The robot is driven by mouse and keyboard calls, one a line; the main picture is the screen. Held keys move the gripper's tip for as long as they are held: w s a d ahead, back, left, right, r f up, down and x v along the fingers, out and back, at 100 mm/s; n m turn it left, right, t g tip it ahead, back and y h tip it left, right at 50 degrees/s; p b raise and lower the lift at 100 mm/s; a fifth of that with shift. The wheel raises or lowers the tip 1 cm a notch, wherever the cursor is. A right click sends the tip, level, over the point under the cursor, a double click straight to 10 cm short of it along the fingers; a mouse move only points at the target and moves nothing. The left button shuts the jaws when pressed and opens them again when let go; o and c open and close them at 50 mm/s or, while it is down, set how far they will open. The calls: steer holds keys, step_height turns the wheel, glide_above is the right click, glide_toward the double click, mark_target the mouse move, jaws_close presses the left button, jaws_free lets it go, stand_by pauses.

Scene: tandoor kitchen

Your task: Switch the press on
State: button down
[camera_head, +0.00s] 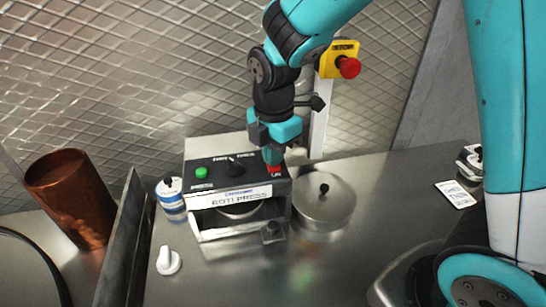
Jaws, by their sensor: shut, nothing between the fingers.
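The roti press (235,220) stands on the steel counter, a grey box with a black sloped control panel on top. The panel carries a green button (201,172), a black knob (235,168) in the middle, and a red part (275,169) at its right end. My gripper (272,157) is shut and points down at the panel's right end, right over the red part. Its tip partly hides that part. I cannot tell whether they touch. A round plate shows in the press's front opening.
A lidded steel pot (323,204) stands close to the press's right side. A blue and white can (171,200), a white knob-like piece (168,261) and a copper vessel (73,197) are at the left. A yellow box with a red emergency button (347,66) is behind my arm.

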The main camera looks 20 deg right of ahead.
steer(key=shift+r+p, duration=3)
steer(key=shift+r, duration=0.5)
steer(key=s+a+r+m+y+b, duration=0.2)
steer(key=s+m, duration=0.5)
steer(key=s, duration=0.2)
steer(key=s+a+r+m+y+b, duration=0.2)
steer(key=s+m, duration=0.5)
steer(key=s, duration=0.2)
steer(key=shift+a+r+m+b, duration=0.2)
steer(key=shift+r+m+b, duration=0.1)
steer(key=shift+m, duration=0.1)
